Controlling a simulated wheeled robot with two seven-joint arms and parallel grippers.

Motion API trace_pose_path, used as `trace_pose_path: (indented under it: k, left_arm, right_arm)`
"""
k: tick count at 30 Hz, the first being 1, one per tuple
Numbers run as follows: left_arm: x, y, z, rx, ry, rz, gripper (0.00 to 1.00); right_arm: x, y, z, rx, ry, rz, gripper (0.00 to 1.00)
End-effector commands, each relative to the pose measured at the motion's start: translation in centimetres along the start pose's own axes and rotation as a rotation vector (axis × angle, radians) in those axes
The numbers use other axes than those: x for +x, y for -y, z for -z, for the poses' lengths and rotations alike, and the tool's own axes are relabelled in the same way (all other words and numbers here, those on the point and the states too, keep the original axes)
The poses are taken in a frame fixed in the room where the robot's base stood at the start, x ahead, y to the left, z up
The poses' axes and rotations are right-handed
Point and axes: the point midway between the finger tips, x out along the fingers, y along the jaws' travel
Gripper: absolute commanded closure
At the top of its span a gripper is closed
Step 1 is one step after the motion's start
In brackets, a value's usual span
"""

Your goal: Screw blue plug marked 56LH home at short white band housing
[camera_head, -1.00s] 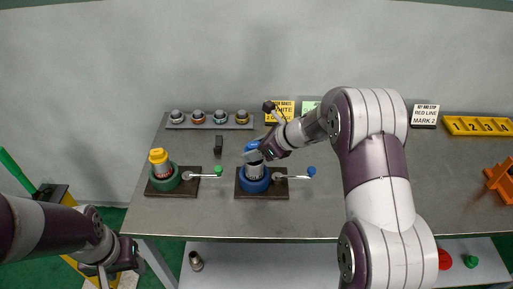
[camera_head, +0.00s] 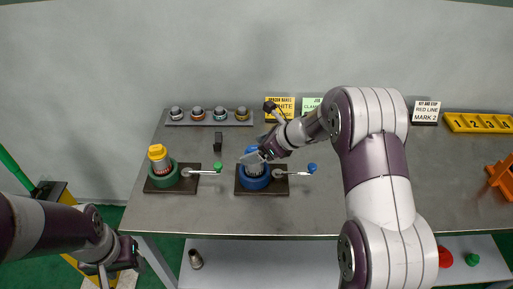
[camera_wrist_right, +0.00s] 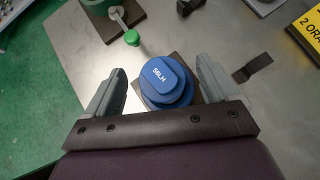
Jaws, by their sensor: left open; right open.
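The blue plug marked 56LH (camera_wrist_right: 172,75) sits at the top of the housing in the blue vise, between my open right fingers in the right wrist view. It also shows as a small blue patch in the head view (camera_head: 251,149). My right gripper (camera_head: 254,157) is over it, with a clear gap at the left finger; contact at the right finger cannot be told. The housing (camera_head: 255,170) stands in the blue ring vise (camera_head: 256,182) and is largely hidden by my gripper; its band cannot be made out. My left gripper (camera_head: 108,272) is open and empty off the table's front left.
A green vise (camera_head: 163,181) holds a housing with a yellow plug (camera_head: 158,153) to the left. Lever handles with green (camera_head: 217,166) and blue (camera_head: 311,168) knobs stick out. A rack of several rings (camera_head: 209,118) and sign cards (camera_head: 280,109) stand behind.

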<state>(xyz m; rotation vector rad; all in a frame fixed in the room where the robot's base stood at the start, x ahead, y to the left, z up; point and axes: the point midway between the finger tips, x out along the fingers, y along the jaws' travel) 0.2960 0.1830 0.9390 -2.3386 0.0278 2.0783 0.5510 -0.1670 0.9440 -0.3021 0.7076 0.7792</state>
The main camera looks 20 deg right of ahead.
Motion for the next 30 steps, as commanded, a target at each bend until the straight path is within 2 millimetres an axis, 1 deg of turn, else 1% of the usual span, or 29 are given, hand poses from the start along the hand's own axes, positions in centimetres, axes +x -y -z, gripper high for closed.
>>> trace_pose_path:
  k: [2, 5, 9, 12, 15, 19, 27, 28, 29, 30]
  left_arm:
    - [-0.1, 0.0, 0.0, 0.0, 0.0, 0.0, 0.45]
    - [-0.3, 0.0, 0.0, 0.0, 0.0, 0.0, 0.45]
    - [-0.5, 0.0, 0.1, 0.0, 0.0, 0.0, 0.45]
    - [-0.6, 0.0, 0.1, 0.0, 0.0, 0.0, 0.45]
    - [-0.7, 0.0, 0.1, 0.0, 0.0, 0.0, 0.45]
    - [-0.7, 0.0, 0.1, 0.0, 0.0, 0.0, 0.45]
    - [-0.7, 0.0, 0.1, 0.0, 0.0, 0.0, 0.45]
    - [-0.7, 0.0, 0.1, 0.0, 0.0, 0.0, 0.45]
    - [-0.7, 0.0, 0.1, 0.0, 0.0, 0.0, 0.45]
    - [-1.0, 0.0, 0.1, 0.0, 0.0, 0.0, 0.45]
  right_arm:
    - [-1.1, 0.1, -0.1, 0.0, 0.002, 0.003, 0.13]
    - [-3.6, 0.1, -0.2, 0.0, 0.002, 0.005, 0.13]
    - [-7.6, 0.1, -0.1, 0.0, 0.001, 0.006, 0.13]
    - [-9.9, 0.1, -0.1, 0.0, 0.001, 0.004, 0.13]
    - [-11.5, 0.1, -0.1, 0.0, 0.001, 0.003, 0.13]
    - [-12.4, 0.0, 0.0, 0.0, 0.0, 0.002, 0.13]
    - [-12.4, 0.0, 0.0, 0.0, 0.0, 0.0, 0.13]
    - [-12.4, 0.0, 0.0, 0.0, 0.0, 0.001, 0.16]
    - [-12.5, 0.0, -0.1, 0.0, 0.0, 0.0, 0.26]
    - [-12.6, 0.0, -0.3, -0.001, 0.0, -0.001, 0.39]
